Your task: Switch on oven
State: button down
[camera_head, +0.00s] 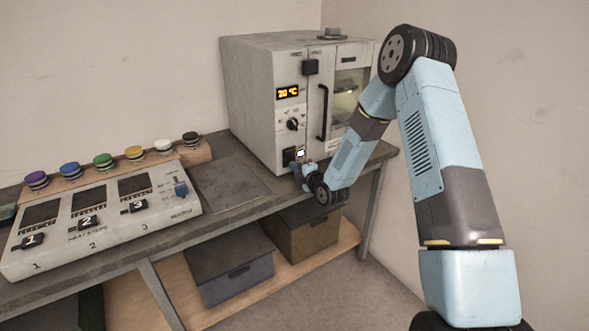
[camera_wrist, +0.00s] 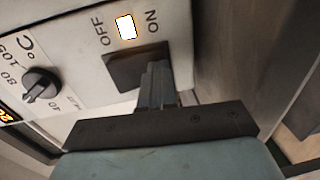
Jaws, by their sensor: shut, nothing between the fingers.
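The oven (camera_head: 250,95) is a pale grey box at the back of the bench. Its display (camera_head: 288,92) glows orange and reads about 20 °C. Low on its panel is a dark power switch (camera_head: 289,155), which also shows in the wrist view (camera_wrist: 122,72). A small lamp (camera_wrist: 126,27) between the OFF and ON labels glows white. My gripper (camera_head: 296,167) is shut and empty, with its fingertips (camera_wrist: 155,75) at the ON side of the switch. The fingers hide part of the switch, and I cannot tell whether they touch it.
A temperature knob (camera_wrist: 40,85) sits near the switch. The oven door has a black handle (camera_head: 322,112). Left on the bench (camera_head: 232,212) stand a numbered lever unit (camera_head: 100,225) and a row of coloured knobs (camera_head: 103,160). Boxes (camera_head: 228,265) lie on the shelf below.

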jog(key=shift+s+d+f, duration=0.15)
jog(key=shift+s+d, duration=0.2)
jog(key=shift+s, duration=0.05)
jog(key=f+v, duration=0.2)
jog(key=v, duration=1)
jog(key=shift+s+d+f, duration=0.15)
jog(key=shift+s+f, duration=0.2)
jog(key=shift+s, duration=0.1)
jog(key=s+d+r+m+g+h, duration=0.1)
jog(key=d+r+m+h, duration=0.25)
jog(key=r, duration=0.55)
jog(key=s+d+r+m+g+h, duration=0.1)
jog(key=d+r+m+g+h, duration=0.15)
jog(key=d+r+m, duration=0.4)
jog(key=s+d+r+m+g+h, duration=0.1)
jog(key=s+d+r+m+h, duration=0.1)
jog(key=s+r+m, duration=0.4)
jog(key=s+d+r+m+g+h, duration=0.1)
jog(key=s+d+r+m+h, duration=0.15)
jog(key=s+r, duration=0.6)
jog(key=s+r+m+g, duration=0.1)
jog(key=s+m, duration=0.2)
jog(key=s, duration=0.6)
jog(key=s+r+m+g+y, duration=0.1)
jog(key=s+r+m+g, duration=0.1)
jog(key=s, duration=0.8)
jog(key=shift+d+m, duration=0.45)
jog(key=shift+m, duration=0.1)
